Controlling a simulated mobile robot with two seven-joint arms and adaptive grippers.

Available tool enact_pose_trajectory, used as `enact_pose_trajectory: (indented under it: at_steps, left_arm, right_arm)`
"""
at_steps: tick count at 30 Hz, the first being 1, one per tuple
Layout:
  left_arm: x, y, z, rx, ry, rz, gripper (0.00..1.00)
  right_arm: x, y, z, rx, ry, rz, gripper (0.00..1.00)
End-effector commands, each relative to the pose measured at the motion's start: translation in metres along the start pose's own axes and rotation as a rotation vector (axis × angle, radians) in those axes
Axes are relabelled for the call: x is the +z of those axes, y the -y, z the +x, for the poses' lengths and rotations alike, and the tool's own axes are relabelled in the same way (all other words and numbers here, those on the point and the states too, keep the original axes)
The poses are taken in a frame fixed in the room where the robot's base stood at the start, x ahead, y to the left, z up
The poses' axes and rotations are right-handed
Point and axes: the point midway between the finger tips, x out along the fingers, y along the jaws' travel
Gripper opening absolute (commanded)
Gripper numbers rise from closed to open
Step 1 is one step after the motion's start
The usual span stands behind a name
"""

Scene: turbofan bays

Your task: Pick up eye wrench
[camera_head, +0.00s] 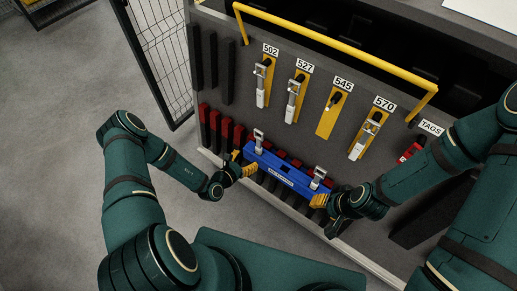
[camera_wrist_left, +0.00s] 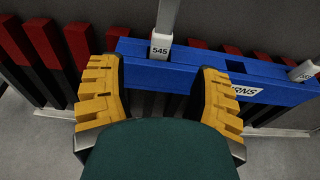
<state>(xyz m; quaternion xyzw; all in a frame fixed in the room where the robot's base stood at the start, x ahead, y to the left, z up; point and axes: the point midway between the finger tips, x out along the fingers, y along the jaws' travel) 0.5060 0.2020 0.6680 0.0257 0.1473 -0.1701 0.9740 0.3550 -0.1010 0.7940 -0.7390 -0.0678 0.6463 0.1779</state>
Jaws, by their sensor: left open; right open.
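No tool is plainly marked as the eye wrench. A silver tool with a white 545 tag (camera_head: 258,141) stands upright in a blue tray (camera_head: 280,174); it also shows in the left wrist view (camera_wrist_left: 162,42). A second silver tool (camera_head: 318,177) stands at the tray's right end, its tag partly cut off in the left wrist view (camera_wrist_left: 304,70). My left gripper (camera_head: 241,165) is open at the tray's left end; in its wrist view (camera_wrist_left: 157,68) the 545 tool lies between and beyond the fingers. My right gripper (camera_head: 320,201) is open by the tray's right end. Contact with the tray is unclear.
Silver tools hang on yellow plates 502 (camera_head: 263,83), 527 (camera_head: 295,98) and 570 (camera_head: 368,137). Plate 545 (camera_head: 331,112) shows only a dark hook. A yellow rail (camera_head: 335,60) runs above. Red-topped dark slats (camera_head: 214,131) line the panel behind the tray. A mesh fence (camera_head: 155,50) stands left.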

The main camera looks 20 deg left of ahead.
Motion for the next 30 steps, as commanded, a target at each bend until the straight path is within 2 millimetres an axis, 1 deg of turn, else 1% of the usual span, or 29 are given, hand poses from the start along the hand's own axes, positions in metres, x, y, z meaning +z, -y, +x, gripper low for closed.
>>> enact_pose_trajectory:
  at_steps: [1, 3, 6, 11, 14, 18, 21, 24, 30]
  left_arm:
    - [0.000, 0.001, 0.010, -0.001, 0.003, 0.001, 0.64]
    - [-0.001, 0.001, 0.020, -0.002, 0.001, 0.002, 0.64]
    - [0.000, 0.001, 0.030, -0.001, 0.001, 0.001, 0.64]
    - [0.000, 0.001, 0.039, -0.003, 0.001, 0.001, 0.64]
    - [0.001, 0.001, 0.051, -0.002, 0.002, 0.001, 0.64]
    - [0.002, 0.002, 0.072, -0.003, 0.002, 0.002, 0.64]
    - [0.002, 0.002, 0.082, -0.002, 0.001, 0.000, 0.64]
    - [0.002, 0.002, 0.086, -0.002, 0.000, 0.000, 0.64]
    - [0.003, 0.002, 0.087, -0.003, 0.000, 0.000, 0.64]
  right_arm:
    - [0.001, -0.001, 0.003, 0.000, 0.002, -0.001, 0.47]
    - [0.002, -0.002, 0.004, 0.000, 0.003, -0.001, 0.47]
    - [0.003, -0.002, 0.005, -0.001, 0.005, -0.002, 0.47]
    - [0.003, -0.003, 0.007, -0.001, 0.007, -0.002, 0.47]
    - [0.004, -0.004, 0.010, -0.001, 0.009, -0.003, 0.47]
    - [0.007, -0.006, 0.015, -0.001, 0.014, -0.004, 0.47]
    - [0.008, -0.006, 0.017, -0.002, 0.016, -0.005, 0.47]
    - [0.008, -0.006, 0.017, -0.002, 0.017, -0.005, 0.47]
    - [0.008, -0.006, 0.017, -0.002, 0.017, -0.005, 0.47]
